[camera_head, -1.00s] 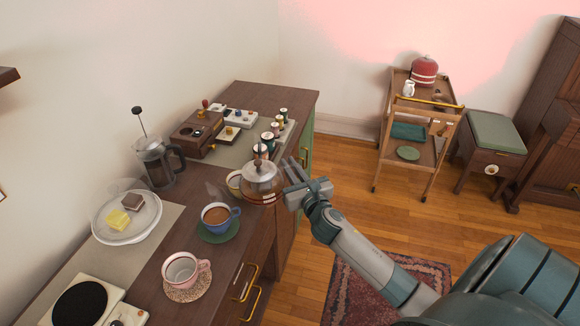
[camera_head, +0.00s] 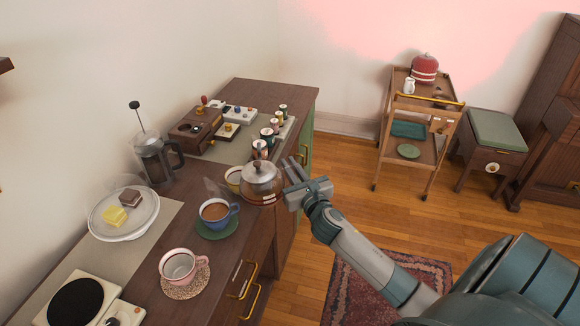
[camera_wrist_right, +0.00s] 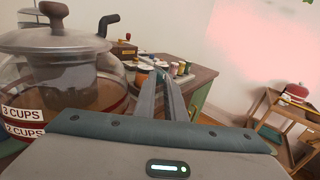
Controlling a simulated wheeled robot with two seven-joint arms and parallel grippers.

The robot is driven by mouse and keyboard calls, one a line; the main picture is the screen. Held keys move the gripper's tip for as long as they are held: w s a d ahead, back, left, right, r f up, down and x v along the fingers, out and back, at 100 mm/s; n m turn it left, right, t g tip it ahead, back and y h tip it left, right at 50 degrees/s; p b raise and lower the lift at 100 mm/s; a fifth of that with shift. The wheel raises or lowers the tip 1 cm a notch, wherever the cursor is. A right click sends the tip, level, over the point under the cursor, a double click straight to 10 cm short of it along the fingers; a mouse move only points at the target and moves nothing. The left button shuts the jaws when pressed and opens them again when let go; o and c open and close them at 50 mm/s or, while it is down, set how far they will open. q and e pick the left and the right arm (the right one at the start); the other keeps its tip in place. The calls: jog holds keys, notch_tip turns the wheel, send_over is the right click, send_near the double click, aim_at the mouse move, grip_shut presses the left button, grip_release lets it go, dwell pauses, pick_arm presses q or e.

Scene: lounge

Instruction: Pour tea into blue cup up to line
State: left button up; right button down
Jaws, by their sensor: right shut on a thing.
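A glass teapot (camera_head: 263,188) with a steel lid and brown knob is held over the counter's right edge, its clear spout pointing left toward the blue cup. The blue cup (camera_head: 233,221) stands upright on a green saucer (camera_head: 219,234) and holds brown tea; I cannot make out its line. My right gripper (camera_head: 292,166) is shut at the teapot's right side, on its handle, which is mostly hidden. In the right wrist view the teapot (camera_wrist_right: 62,75) fills the left, with "3 CUPS" and "2 CUPS" marks, beside the fingers (camera_wrist_right: 160,88). My left gripper is out of view.
A pink cup (camera_head: 182,268) sits on a woven coaster nearer me. A French press (camera_head: 156,164), a cake plate (camera_head: 126,226) and a hot plate (camera_head: 78,302) stand left. Spools line the back.

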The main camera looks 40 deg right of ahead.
jog(key=shift+d+r+n+p, duration=0.1)
jog(key=shift+r+n+p, duration=0.55)
jog(key=shift+r+p, duration=0.6)
jog(key=shift+d+r+n+p, duration=0.1)
jog(key=shift+r+n+p, duration=0.65)
jog(key=shift+r, duration=0.75)
jog(key=shift+a+r+n+p, duration=0.25)
jog(key=shift+r+n+p, duration=0.3)
jog(key=shift+r+p, duration=0.65)
jog(key=shift+a+r+n+p, duration=0.2)
jog(key=shift+r+n+p, duration=0.35)
jog(key=shift+r+p, duration=0.6)
jog(key=f+m+b, duration=0.1)
jog(key=f, duration=0.1)
jog(key=f+m+b, duration=0.1)
jog(key=b, duration=0.1)
jog(key=f+m+b, duration=0.1)
jog(key=f+b, duration=0.1)
jog(key=shift+d+f, duration=0.3)
jog(key=shift+d, duration=0.1)
jog(key=shift+f+m, duration=0.1)
jog(key=shift+m, duration=0.3)
